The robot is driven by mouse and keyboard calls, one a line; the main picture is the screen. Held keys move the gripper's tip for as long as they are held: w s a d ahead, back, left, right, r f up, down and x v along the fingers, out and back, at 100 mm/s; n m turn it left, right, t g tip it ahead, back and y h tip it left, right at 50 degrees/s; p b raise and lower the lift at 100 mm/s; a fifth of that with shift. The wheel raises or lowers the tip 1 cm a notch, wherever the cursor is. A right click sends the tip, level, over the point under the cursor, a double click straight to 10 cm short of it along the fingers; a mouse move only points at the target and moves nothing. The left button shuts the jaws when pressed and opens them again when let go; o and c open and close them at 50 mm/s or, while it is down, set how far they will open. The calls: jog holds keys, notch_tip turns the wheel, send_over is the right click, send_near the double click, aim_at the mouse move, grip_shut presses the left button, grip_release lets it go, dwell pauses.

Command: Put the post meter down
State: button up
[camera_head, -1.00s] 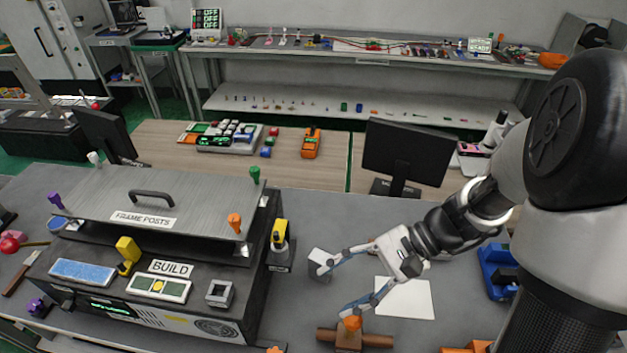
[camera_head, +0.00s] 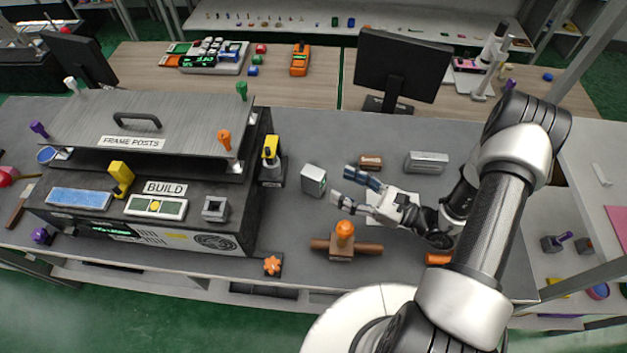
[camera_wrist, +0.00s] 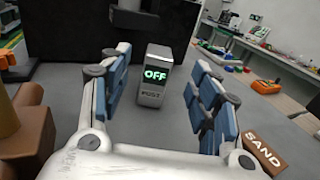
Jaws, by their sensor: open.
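The post meter (camera_head: 313,180) is a small grey box standing upright on the grey bench, right of the build station. In the wrist view the post meter (camera_wrist: 155,80) faces me, with a green "OFF" on its dark screen and a "POST" label below. My gripper (camera_head: 345,187) is open and empty, just right of the meter, with its fingers pointing towards it. In the wrist view the blue-grey finger pads stand on either side of the meter, with gaps showing. The meter rests on the bench, apart from the fingers.
A brown fixture with an orange knob (camera_head: 345,235) stands close in front of my gripper. A yellow-topped device (camera_head: 271,160) and the build station (camera_head: 150,190) are to the left. A brown block (camera_head: 371,161) and a grey box (camera_head: 427,162) lie behind. A monitor (camera_head: 402,65) stands farther back.

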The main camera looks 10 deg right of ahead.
aim_at(313, 172)
jog(key=b+x, duration=0.1)
jog(key=x, duration=0.8)
jog(key=shift+w+a, duration=0.25)
jog(key=shift+a, duration=0.05)
grip_shut()
dwell(0.4)
